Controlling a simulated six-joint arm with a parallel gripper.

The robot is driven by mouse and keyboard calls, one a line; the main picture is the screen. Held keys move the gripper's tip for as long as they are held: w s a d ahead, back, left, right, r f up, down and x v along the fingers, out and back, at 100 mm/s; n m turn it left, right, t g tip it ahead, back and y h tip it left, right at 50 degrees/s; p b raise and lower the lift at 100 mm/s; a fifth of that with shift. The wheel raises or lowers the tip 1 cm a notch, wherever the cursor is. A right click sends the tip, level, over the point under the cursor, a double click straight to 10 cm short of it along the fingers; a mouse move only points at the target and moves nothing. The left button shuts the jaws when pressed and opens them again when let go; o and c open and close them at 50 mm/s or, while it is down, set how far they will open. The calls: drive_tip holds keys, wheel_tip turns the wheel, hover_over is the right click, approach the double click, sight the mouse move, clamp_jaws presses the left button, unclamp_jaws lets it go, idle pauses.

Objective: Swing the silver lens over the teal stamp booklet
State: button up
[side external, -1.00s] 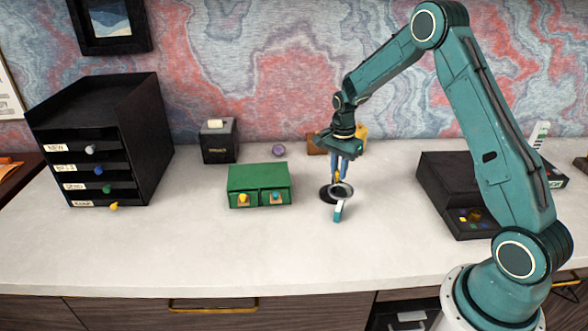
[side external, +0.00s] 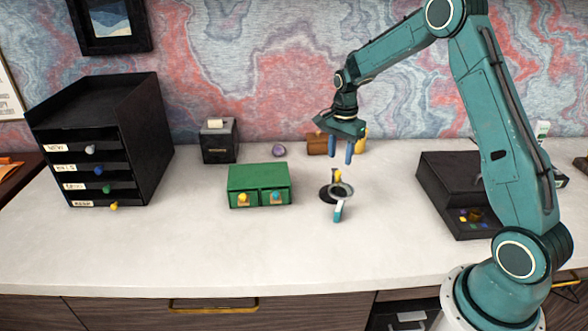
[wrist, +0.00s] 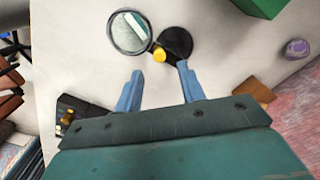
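The silver lens (side external: 331,189) is a round ring on a stand with a dark round base (wrist: 180,42) and a yellow knob (wrist: 159,55). A small teal and white piece, which looks like the stamp booklet (side external: 337,215), shows at the lens's near edge in the side view. In the wrist view a pale strip shows within the ring (wrist: 112,38); how fully the lens covers the booklet I cannot tell. My gripper (side external: 340,148) is open and empty above the stand, apart from the knob. Its spread fingers (wrist: 159,78) show in the wrist view.
A green two-drawer box (side external: 258,178) stands left of the lens. A black drawer tower (side external: 130,125) is at far left, a dark box (side external: 445,175) at right. A purple item (side external: 279,150) and a brown block (side external: 317,145) stand behind. The front desktop is clear.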

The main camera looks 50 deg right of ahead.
sight(339, 172)
wheel_tip(339, 172, up, 8)
drive_tip(key=shift+r, duration=0.2)
idle(0.5)
drive_tip(key=s+a+r+n+t, duration=0.3)
drive_tip(key=s+a+r+n, duration=0.6)
drive_tip(key=s+a+r, duration=0.3)
drive_tip(key=s+a+f+n+t, duration=0.1)
drive_tip(key=s+n, duration=0.3)
drive_tip(key=s, duration=0.4)
drive_tip(key=s+a+n+t, duration=0.1)
drive_tip(key=s+a+n, duration=0.3)
drive_tip(key=s, duration=0.4)
drive_tip(key=shift+a+f+n+t, duration=0.3)
drive_tip(key=shift+a+f+n, duration=0.1)
drive_tip(key=shift+n, duration=0.1)
